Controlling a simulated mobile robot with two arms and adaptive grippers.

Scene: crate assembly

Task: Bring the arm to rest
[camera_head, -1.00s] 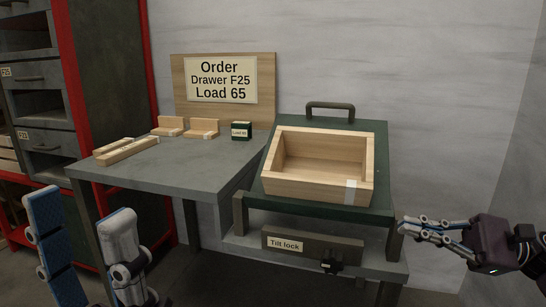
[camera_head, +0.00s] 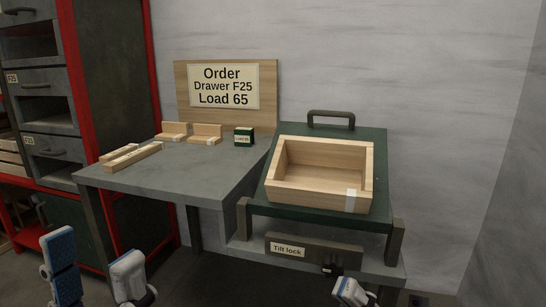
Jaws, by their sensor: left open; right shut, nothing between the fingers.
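My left gripper (camera_head: 93,248) is at the lower left, in front of the grey table; its two blue-and-white fingers stand wide apart with nothing between them. My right gripper (camera_head: 349,291) is at the bottom edge, just below the tilt lock panel (camera_head: 314,250); only its fingertips show, close together and empty. The rest of the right hand and both arms are out of view. An open wooden crate (camera_head: 283,188) sits on the green tilted stand (camera_head: 378,158), apart from both grippers.
The grey table (camera_head: 190,178) holds wooden strips (camera_head: 135,157), two L-shaped wooden pieces (camera_head: 205,134) and a small green block (camera_head: 244,137). An order board (camera_head: 227,85) stands behind. A drawer cabinet (camera_head: 48,85) is at the left.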

